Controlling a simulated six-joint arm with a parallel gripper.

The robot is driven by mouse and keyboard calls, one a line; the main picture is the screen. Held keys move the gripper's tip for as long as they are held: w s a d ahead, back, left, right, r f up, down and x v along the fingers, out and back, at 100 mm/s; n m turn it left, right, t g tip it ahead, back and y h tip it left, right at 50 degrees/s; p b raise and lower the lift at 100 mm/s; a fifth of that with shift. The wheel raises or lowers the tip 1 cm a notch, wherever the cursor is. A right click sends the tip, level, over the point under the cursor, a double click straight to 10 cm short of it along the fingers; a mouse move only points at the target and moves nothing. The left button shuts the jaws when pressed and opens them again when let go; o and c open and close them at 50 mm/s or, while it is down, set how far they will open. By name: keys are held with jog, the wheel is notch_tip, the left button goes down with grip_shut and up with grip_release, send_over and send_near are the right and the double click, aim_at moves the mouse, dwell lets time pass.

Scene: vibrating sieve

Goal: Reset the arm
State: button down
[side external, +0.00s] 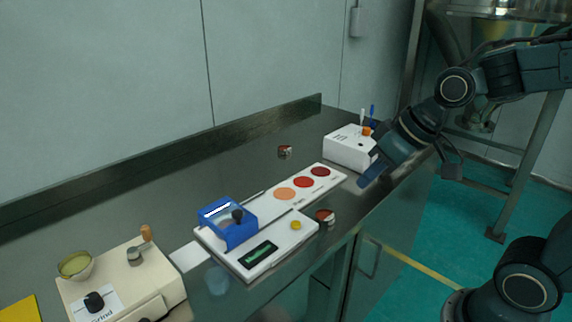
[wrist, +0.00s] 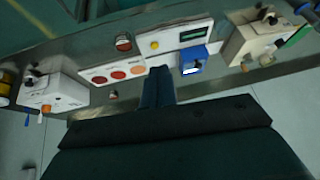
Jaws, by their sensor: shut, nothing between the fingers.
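My gripper (side external: 371,176) is at the right end of the steel bench in the side view, in front of a white box (side external: 350,147). In the wrist view its fingers (wrist: 159,72) are together, with nothing visible between them. They point toward a white panel with colored discs (wrist: 118,71) and a scale with a blue frame (wrist: 192,60). I cannot tell the exact height of the fingertips above the bench.
On the bench stand the scale (side external: 285,257), the disc panel (side external: 333,174), two small red-topped jars (side external: 325,216) (side external: 285,152), and a cream grinder (side external: 118,285) with a bowl (side external: 75,265). A low backsplash (side external: 190,147) runs along the wall.

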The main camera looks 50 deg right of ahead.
jog(key=s+d+r+h, duration=0.1)
jog(key=s+r, duration=0.1)
jog(key=s, duration=0.8)
jog(key=shift+d+r+m, duration=0.15)
jog(key=shift+d+m, duration=0.15)
jog(key=shift+d, duration=0.1)
